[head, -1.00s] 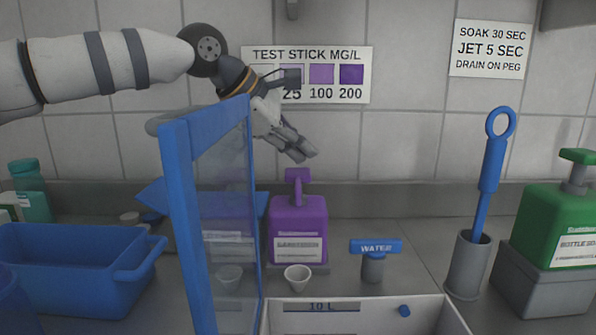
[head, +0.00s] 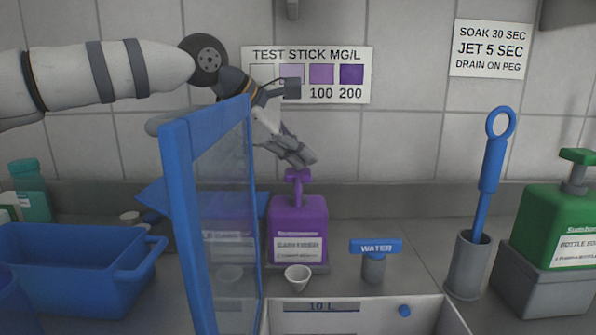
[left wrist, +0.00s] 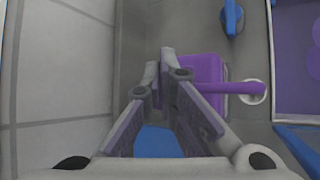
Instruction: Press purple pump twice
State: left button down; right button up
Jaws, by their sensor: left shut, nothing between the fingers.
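In the left wrist view the closed fingertips (left wrist: 161,58) lie beside the purple bottle (left wrist: 202,72), and the purple spout (left wrist: 230,88) points right. A small white cup (head: 297,278) stands in front of the bottle. My right gripper is not in view.
A blue-framed clear panel (head: 180,190) stands upright just left of the bottle, in front of my left arm. A blue water tap (head: 375,250) is to the right, above the basin's edge (head: 452,315). A blue bin (head: 75,280) sits at left, a green pump bottle (head: 560,225) at right.

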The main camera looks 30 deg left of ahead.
aim_at(300, 172)
pick_arm(q)
jog(key=shift+f, duration=1)
dwell(0.5)
jog(key=shift+r, duration=1.5)
jog(key=shift+r, duration=2.55)
